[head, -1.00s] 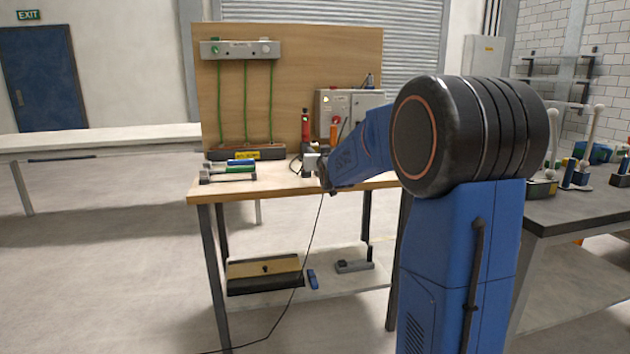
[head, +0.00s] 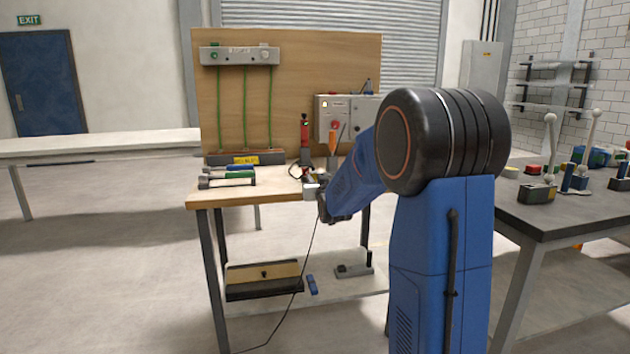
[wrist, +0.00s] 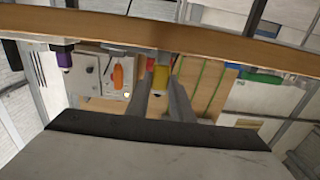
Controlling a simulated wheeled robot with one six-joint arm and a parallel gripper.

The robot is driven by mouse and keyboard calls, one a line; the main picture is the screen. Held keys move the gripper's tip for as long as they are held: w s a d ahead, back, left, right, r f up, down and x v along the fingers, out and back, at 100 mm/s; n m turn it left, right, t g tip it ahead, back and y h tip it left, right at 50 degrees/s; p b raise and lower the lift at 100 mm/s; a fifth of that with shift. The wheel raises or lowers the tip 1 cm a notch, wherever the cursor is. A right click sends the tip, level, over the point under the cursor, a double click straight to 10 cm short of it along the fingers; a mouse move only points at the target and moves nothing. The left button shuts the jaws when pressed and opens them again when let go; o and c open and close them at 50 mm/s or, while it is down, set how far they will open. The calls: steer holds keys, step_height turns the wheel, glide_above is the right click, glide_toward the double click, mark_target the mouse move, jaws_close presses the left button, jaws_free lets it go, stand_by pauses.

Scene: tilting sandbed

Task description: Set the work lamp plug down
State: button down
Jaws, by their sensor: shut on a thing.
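My gripper (head: 314,191) is at the front edge of the wooden workbench (head: 221,198), close to the height of its top. A thin black cable (head: 306,248) hangs from it down to the floor. In the wrist view my gripper (wrist: 160,88) has its two grey fingers close together, with a yellow piece, apparently the work lamp plug (wrist: 160,77), between the tips. The plug is too small and hidden to make out in the head view. I cannot tell whether it touches the bench.
Grey-ended rods (head: 227,179) lie on the bench's left. A red and black tool (head: 305,140) stands behind my gripper, near a grey control box (head: 346,112). The lower shelf (head: 325,287) holds a tan-topped box (head: 264,279). A dark table (head: 540,217) stands right.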

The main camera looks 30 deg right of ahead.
steer(key=shift+f, duration=0.15)
steer(key=c, duration=1.6)
jaws_free()
steer(key=shift+o, duration=0.2)
steer(key=shift+s, duration=0.1)
steer(key=v, duration=1.2)
steer(key=shift+r, duration=0.2)
